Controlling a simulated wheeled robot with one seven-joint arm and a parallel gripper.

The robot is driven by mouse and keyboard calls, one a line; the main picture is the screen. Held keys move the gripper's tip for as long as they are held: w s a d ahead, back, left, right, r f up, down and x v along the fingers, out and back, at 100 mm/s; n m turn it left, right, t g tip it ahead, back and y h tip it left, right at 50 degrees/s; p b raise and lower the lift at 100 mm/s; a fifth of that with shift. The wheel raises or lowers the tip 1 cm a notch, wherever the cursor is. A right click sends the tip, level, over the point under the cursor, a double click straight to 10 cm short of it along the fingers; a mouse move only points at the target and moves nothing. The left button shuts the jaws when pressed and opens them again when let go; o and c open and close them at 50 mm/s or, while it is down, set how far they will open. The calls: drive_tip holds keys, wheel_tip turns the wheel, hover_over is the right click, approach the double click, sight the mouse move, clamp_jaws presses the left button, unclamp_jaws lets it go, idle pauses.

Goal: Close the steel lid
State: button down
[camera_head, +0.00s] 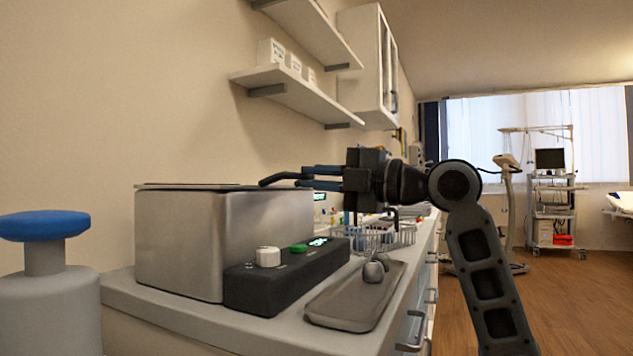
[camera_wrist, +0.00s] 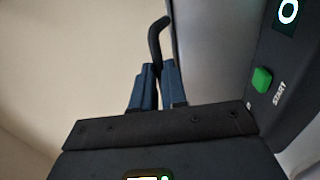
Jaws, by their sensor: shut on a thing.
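The steel box (camera_head: 170,240) stands on the counter at left in the head view, with a black control panel in front. Its thin steel lid (camera_head: 190,186) lies flat or nearly flat over the top; I cannot tell whether it touches the rim all round. A black curved handle (camera_head: 275,179) sticks out at the lid's right side; it also shows in the wrist view (camera_wrist: 156,38). My gripper (camera_head: 308,177), with blue fingers, is shut on the handle at the box's top right. In the wrist view the fingers (camera_wrist: 158,75) close around the handle's lower part.
The control panel (camera_head: 290,275) has a white knob and a green START button (camera_wrist: 261,79). A grey tray (camera_head: 340,310) with rounded metal items lies to its right, and a wire basket (camera_head: 385,238) behind. A blue-topped canister (camera_head: 45,280) stands at left. Shelves (camera_head: 295,92) hang above.

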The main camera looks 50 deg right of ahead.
drive_tip(key=shift+f, duration=0.6)
drive_tip(key=c, duration=1.2)
unclamp_jaws()
drive_tip(key=shift+o, duration=0.2)
drive_tip(key=shift+r, duration=0.15)
drive_tip(key=v, duration=0.7)
drive_tip(key=shift+s+p, duration=0.4)
drive_tip(key=shift+p, duration=0.05)
